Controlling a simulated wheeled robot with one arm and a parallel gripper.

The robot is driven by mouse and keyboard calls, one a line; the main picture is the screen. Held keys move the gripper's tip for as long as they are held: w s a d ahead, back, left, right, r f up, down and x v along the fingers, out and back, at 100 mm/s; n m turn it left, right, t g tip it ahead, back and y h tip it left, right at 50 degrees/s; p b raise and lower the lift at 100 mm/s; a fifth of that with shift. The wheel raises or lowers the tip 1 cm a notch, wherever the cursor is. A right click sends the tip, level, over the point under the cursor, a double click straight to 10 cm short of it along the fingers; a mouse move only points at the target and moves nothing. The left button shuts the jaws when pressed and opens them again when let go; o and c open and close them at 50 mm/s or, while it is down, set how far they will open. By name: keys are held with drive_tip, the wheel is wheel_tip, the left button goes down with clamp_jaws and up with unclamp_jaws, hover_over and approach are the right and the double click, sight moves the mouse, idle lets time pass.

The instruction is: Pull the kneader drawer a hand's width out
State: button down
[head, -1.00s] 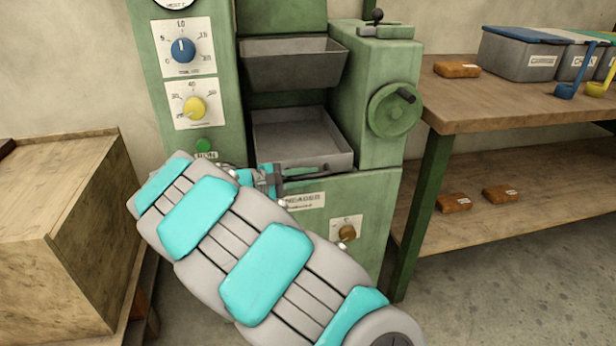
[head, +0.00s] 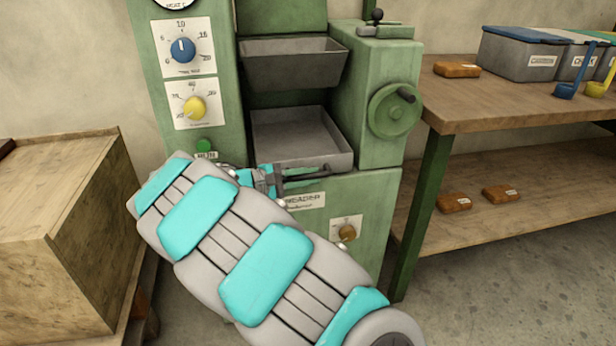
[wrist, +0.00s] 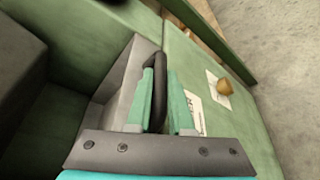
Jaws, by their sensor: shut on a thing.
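The kneader drawer is a grey metal tray (head: 300,133) in the lower opening of the green machine, above its "kneader" label (head: 306,200). Its front edge lies near the machine's front face; how far out it is I cannot tell exactly. A dark bar handle (head: 308,174) is on its front. My gripper (head: 285,181) is at this handle, with my forearm covering the machine's lower left. In the wrist view the two green fingers of my gripper (wrist: 161,85) stand on either side of the black handle (wrist: 157,92) and are shut on it.
Above the drawer is a grey hopper (head: 292,63). A green handwheel (head: 395,109) is at right, a brass knob (head: 347,232) below. A wooden crate (head: 50,240) stands left and a workbench (head: 520,105) right. Some floor is clear at lower right.

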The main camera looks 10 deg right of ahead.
drive_tip(key=s+b, duration=0.2)
drive_tip(key=s, duration=0.6)
drive_tip(key=shift+s, duration=0.25)
drive_tip(key=c, duration=0.8)
unclamp_jaws()
drive_tip(key=shift+a, duration=0.1)
drive_tip(key=v, duration=0.7)
drive_tip(key=shift+s+a+r, duration=0.1)
drive_tip(key=shift+s+a, duration=0.05)
drive_tip(key=shift+a, duration=0.15)
